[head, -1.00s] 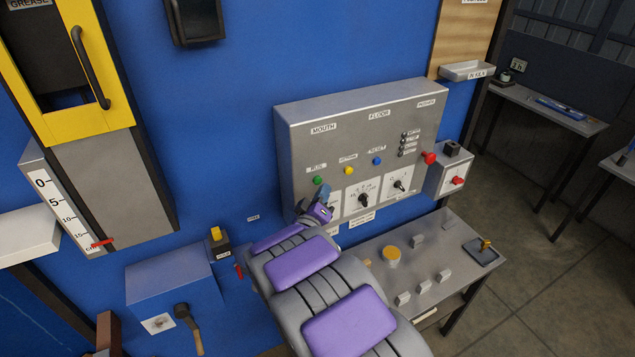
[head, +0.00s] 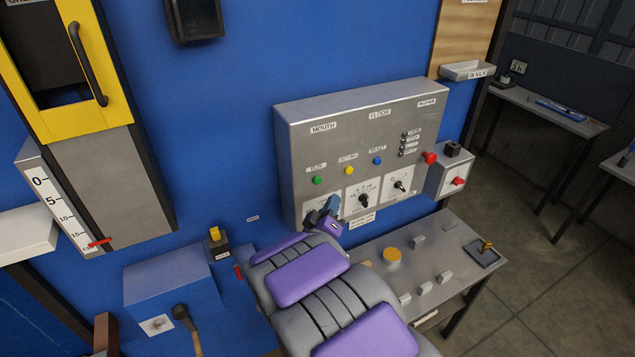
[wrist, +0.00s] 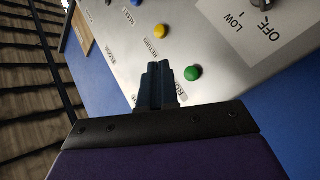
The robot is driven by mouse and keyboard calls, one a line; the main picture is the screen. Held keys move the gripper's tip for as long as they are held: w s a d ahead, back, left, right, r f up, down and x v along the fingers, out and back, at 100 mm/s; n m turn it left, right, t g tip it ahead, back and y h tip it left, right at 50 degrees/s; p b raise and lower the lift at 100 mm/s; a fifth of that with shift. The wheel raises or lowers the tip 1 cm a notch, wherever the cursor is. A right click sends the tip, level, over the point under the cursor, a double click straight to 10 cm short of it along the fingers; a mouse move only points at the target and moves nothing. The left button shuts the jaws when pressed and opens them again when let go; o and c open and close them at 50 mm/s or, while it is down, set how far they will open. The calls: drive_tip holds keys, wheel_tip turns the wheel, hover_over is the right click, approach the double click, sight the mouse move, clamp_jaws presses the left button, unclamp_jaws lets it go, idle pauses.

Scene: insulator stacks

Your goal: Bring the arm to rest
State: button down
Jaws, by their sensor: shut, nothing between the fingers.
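My arm, grey with purple pads, reaches up from the bottom of the head view toward a grey control panel (head: 370,140) on the blue wall. My gripper (head: 330,204) is in front of the panel's lower left part, below the green button (head: 317,180). In the wrist view my gripper (wrist: 157,68) has its dark fingers together with nothing between them. The green button (wrist: 192,73) lies just right of the fingertips there, and the yellow button (wrist: 160,31) is beyond them. Whether the fingers touch the panel cannot be told.
A blue box (head: 172,290) with a dark handle is to the left. A yellow-framed cabinet (head: 110,115) hangs at the upper left. Open floor lies at the right.

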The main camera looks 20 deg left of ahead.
idle(0.4)
drive_tip(key=s+d+f+m+g+y+b, duration=0.1)
drive_tip(key=s+d+f+m+g+b, duration=0.15)
drive_tip(key=d+f+g+b, duration=0.35)
drive_tip(key=s+d+f+m+g+y+b, duration=0.1)
drive_tip(key=s+d+f+m+g+b, duration=0.2)
drive_tip(key=d, duration=0.5)
drive_tip(key=s+d+f+m+g+h+b, duration=0.1)
drive_tip(key=s+d+f+g+b, duration=0.1)
drive_tip(key=s+d, duration=0.5)
drive_tip(key=s+d+f+m+g+h+b, duration=0.1)
drive_tip(key=s+d+g, duration=0.4)
drive_tip(key=s, duration=1.1)
drive_tip(key=s+d+f+m+g+h+b, duration=0.1)
drive_tip(key=s+d+f+m+g+b, duration=0.1)
drive_tip(key=s+d, duration=0.7)
drive_tip(key=s+m+g+b, duration=0.1)
drive_tip(key=s+g+b, duration=0.1)
drive_tip(key=b, duration=0.1)
drive_tip(key=shift+s+d+f+g+b, duration=0.2)
drive_tip(key=shift+s+f+g+b, duration=0.1)
drive_tip(key=shift+f+b, duration=0.05)
